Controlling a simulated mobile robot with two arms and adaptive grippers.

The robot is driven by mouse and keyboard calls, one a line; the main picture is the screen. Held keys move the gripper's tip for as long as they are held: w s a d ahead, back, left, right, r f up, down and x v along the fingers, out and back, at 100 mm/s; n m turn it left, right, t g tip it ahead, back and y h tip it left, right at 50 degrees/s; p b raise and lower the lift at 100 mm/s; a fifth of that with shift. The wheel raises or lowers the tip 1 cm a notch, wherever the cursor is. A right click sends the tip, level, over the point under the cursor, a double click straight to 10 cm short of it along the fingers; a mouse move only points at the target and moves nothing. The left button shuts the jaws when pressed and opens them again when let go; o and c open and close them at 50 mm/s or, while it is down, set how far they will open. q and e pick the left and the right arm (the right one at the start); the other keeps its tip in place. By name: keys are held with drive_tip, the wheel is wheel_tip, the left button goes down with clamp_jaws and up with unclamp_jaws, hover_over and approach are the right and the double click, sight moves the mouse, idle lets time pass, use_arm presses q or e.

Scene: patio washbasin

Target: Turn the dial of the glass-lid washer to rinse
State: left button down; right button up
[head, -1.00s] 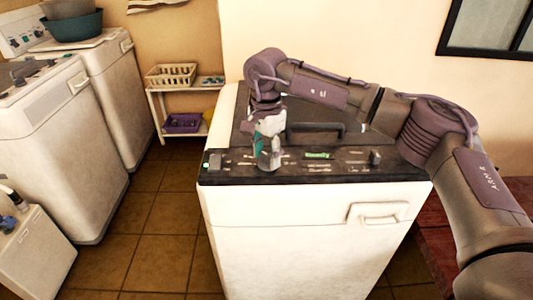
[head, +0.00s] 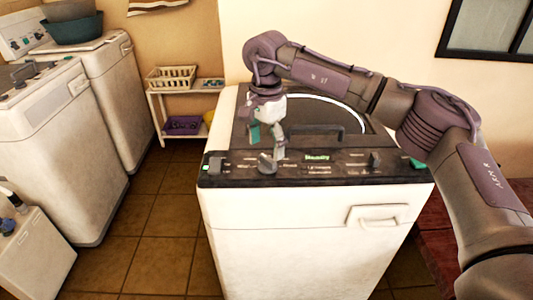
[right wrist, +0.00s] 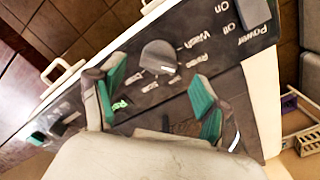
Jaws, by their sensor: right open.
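The glass-lid washer (head: 310,240) is white with a black control panel and a dark lid with round glass. Its grey dial (head: 267,163) is on the left half of the panel. The dial shows in the right wrist view (right wrist: 160,57) with a white mark at its lower right edge; the small labels near that mark are too blurred to read surely. My right gripper (head: 266,140) is open and empty, above and just behind the dial. In the right wrist view its teal-padded fingers (right wrist: 157,97) are spread, with the dial beyond them, apart from both. My left gripper is out of view.
A second knob (head: 376,158) sits on the panel's right half. The lid handle (head: 318,130) is behind the panel. Other white washers (head: 60,150) stand at left, and a shelf with a cream basket (head: 171,76) stands behind. The tiled floor between is clear.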

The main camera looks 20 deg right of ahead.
sight(267, 159)
wheel_tip(267, 159, up, 8)
drive_tip(key=shift+r, duration=0.25)
drive_tip(key=shift+f, duration=0.15)
idle(0.3)
